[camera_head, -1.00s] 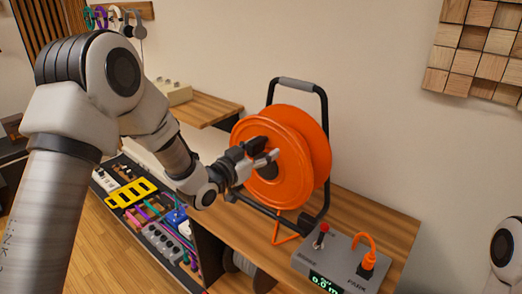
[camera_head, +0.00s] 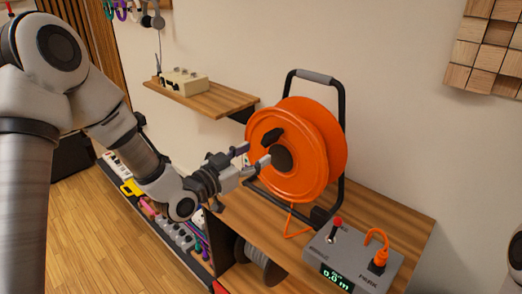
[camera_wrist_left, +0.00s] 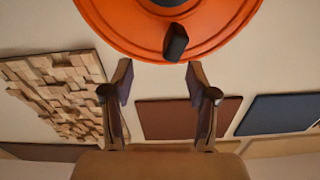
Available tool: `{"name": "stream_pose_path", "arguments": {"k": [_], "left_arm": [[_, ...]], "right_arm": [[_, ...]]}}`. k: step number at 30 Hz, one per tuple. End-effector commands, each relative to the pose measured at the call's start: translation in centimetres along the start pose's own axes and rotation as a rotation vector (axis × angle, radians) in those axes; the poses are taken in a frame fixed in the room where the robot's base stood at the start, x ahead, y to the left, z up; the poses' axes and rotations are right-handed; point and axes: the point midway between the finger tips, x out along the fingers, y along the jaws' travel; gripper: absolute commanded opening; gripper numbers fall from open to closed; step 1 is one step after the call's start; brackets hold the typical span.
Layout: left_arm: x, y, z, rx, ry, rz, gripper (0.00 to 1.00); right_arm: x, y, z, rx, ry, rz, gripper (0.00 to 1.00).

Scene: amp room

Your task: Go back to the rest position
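My left gripper (camera_head: 254,157) is in front of the orange cable reel (camera_head: 325,150), to the left of the reel's black hub. Its two fingers are spread apart with nothing between them. In the left wrist view the open fingers (camera_wrist_left: 160,85) stand clear of the reel (camera_wrist_left: 110,25), with the reel's black crank knob (camera_wrist_left: 175,43) just beyond the gap. The knob also shows on the reel's face in the head view (camera_head: 271,137). Of my right arm only a small piece shows at the right edge; its gripper is out of view.
The reel's black frame stands on a wooden bench (camera_head: 395,208). A grey box (camera_head: 352,262) with a red-tipped lever, a display reading 0.0 m and an orange plug sits at front right. A wooden shelf (camera_head: 215,100) with a cream device (camera_head: 183,82) is at left. A cable spool (camera_head: 260,265) sits below.

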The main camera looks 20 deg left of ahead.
Motion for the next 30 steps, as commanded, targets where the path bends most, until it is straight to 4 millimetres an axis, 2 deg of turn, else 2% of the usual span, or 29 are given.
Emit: {"name": "stream_pose_path", "arguments": {"k": [12,14,15,17,20,21,23,24,26,27,29,30], "left_arm": [[0.0,0.0,0.1,0.0,-0.002,0.0,0.58],[-0.1,0.1,0.9,-0.004,-0.016,0.002,0.58],[-0.1,0.4,2.0,-0.009,-0.037,0.007,0.58],[-0.2,1.3,4.8,-0.014,-0.09,0.024,0.58],[-1.4,4.1,11.7,-0.031,-0.234,0.071,0.58],[-2.4,5.4,14.9,-0.042,-0.311,0.085,0.58],[-4.4,7.3,19.7,-0.063,-0.443,0.098,0.58],[-6.1,8.6,22.7,-0.081,-0.535,0.103,0.58],[-9.1,10.4,27.0,-0.112,-0.68,0.105,0.58],[-11.4,11.5,29.6,-0.134,-0.782,0.101,0.58],[-15.3,13.2,33.1,-0.167,-0.938,0.089,0.58],[-18.1,14.1,35.0,-0.19,-1.045,0.074,0.58]], "right_arm": [[0.0,0.0,0.0,0.0,0.0,0.0,0.4],[0.0,0.0,0.0,0.0,0.0,0.0,0.4],[0.0,0.0,0.0,0.0,0.0,0.0,0.4],[0.0,0.0,0.0,0.0,0.0,0.0,0.4],[0.0,0.0,0.0,0.0,0.0,0.0,0.4],[0.0,0.0,0.0,0.0,0.0,0.0,0.4],[0.0,0.0,0.0,0.0,0.0,0.0,0.4],[0.0,0.0,0.0,0.0,0.0,0.0,0.4],[0.0,0.0,0.0,0.0,0.0,0.0,0.4],[0.0,0.0,0.0,0.0,0.0,0.0,0.4],[0.0,0.0,0.0,0.0,0.0,0.0,0.4],[0.0,0.0,0.0,0.0,0.0,0.0,0.4]]}}
